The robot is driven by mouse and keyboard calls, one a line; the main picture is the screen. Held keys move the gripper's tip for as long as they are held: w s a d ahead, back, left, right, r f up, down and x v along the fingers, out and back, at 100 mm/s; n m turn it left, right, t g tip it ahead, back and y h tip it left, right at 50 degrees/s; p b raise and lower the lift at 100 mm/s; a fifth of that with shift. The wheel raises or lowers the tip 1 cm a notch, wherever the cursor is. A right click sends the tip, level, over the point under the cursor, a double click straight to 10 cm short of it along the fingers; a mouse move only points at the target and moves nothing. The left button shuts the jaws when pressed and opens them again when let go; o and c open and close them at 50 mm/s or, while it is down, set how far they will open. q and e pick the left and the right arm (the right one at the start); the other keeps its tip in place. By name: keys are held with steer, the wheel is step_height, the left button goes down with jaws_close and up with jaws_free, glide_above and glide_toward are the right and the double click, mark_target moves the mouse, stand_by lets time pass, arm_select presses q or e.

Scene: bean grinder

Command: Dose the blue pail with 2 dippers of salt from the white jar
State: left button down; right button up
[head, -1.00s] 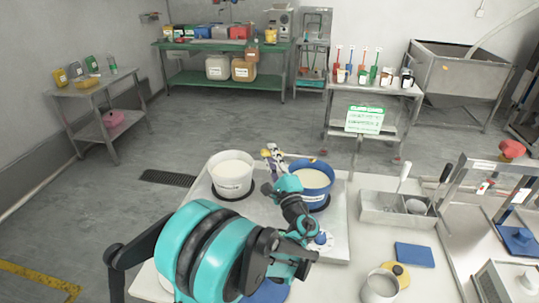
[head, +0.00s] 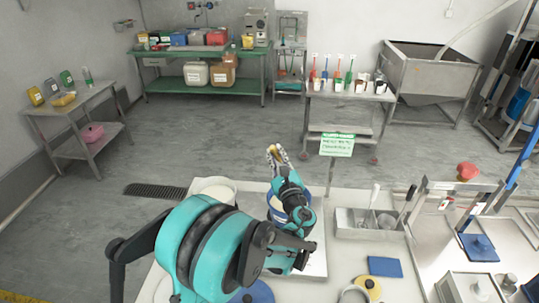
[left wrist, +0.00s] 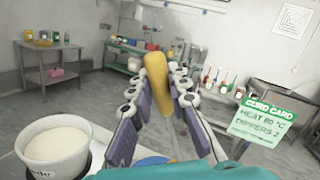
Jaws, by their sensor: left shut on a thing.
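My left gripper (head: 278,157) is shut on a yellow-handled tool (left wrist: 155,72) whose pale shaft runs down between the fingers in the left wrist view. The lower end of the tool is hidden. In the head view the gripper is above and behind the blue pail (head: 304,222), which my arm largely covers. A white pail (head: 220,182) stands left of it; in the left wrist view it shows pale contents (left wrist: 57,142). I cannot tell which container is the white jar of salt. My right gripper is not in view.
A metal caddy (head: 345,232) with upright handles stands right of the pails, with a blue pad (head: 385,266) in front. A green-white card (head: 337,145) stands behind, reading "dippers 2" in the left wrist view. A cart (head: 350,92) with coloured handled tools stands farther back.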

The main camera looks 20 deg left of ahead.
arm_select(q)
steer(key=w+d+r+m+g+h+p, duration=0.1)
steer(key=w+d+r+m+p, duration=0.2)
steer(key=w+d+m+p, duration=0.2)
steer(key=shift+w+r+m+p, duration=0.15)
steer(key=shift+w+m+p, duration=0.15)
steer(key=shift+w+p, duration=0.4)
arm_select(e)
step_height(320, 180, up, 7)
arm_select(q)
steer(key=shift+w+d, duration=0.1)
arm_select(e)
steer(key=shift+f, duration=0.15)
